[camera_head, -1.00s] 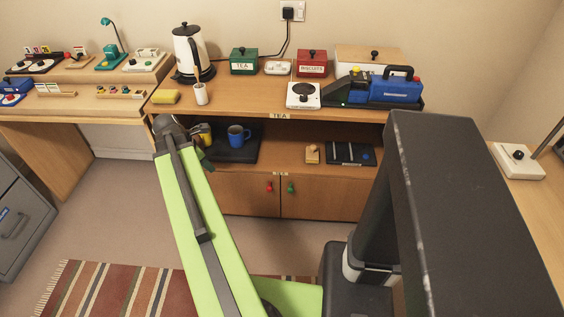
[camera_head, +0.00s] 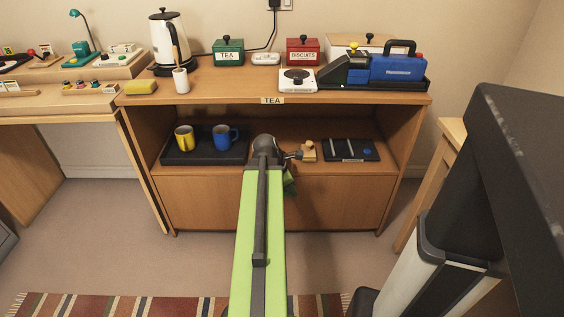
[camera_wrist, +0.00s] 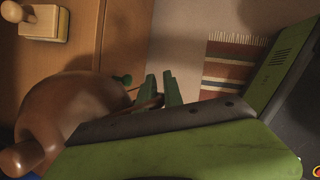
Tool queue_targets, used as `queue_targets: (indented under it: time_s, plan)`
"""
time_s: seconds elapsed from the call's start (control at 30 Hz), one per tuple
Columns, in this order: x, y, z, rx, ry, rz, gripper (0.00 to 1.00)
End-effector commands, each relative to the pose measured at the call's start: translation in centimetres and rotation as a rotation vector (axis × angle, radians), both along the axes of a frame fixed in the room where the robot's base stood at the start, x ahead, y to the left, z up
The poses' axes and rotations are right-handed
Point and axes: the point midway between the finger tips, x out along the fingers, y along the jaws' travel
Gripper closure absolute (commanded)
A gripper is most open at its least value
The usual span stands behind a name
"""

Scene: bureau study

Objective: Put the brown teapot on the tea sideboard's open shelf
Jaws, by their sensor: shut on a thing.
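The brown teapot (camera_wrist: 95,108) fills the left of the wrist view, round and glossy. My gripper (camera_wrist: 158,92) has its green fingers shut at the teapot's handle side; the exact contact is partly hidden by my arm. In the head view my arm hides the teapot, and only a bit of my green gripper (camera_head: 290,184) shows, in front of the sideboard. The tea sideboard (camera_head: 272,86) has an open shelf (camera_head: 388,160) below its top. My wrist appears in front of the shelf's middle; I cannot tell whether the teapot is over the shelf.
On the shelf, a dark tray (camera_head: 205,158) with a yellow mug (camera_head: 184,138) and a blue mug (camera_head: 223,136) is at left. A wooden stamp-like block (camera_head: 308,152) and a dark flat case (camera_head: 350,150) are at right. A narrow gap lies between.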

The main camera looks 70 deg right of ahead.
Motion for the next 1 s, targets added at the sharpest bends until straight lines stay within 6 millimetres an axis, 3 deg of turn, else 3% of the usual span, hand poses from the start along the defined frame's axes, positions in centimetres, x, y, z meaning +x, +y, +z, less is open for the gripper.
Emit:
queue_targets:
  time_s: [0.23, 0.33, 0.73, 0.83, 1.0]
  plan:
    - [0.7, 0.5, 0.4, 0.000, -0.002, -0.111, 1.00]
    - [1.1, -0.2, 0.4, -0.001, -0.003, -0.107, 1.00]
    - [4.9, -10.7, 0.4, 0.000, -0.003, -0.104, 1.00]
    - [5.5, -12.4, 0.4, 0.000, -0.003, -0.104, 1.00]
    - [5.8, -13.3, 0.4, -0.001, -0.003, -0.103, 1.00]
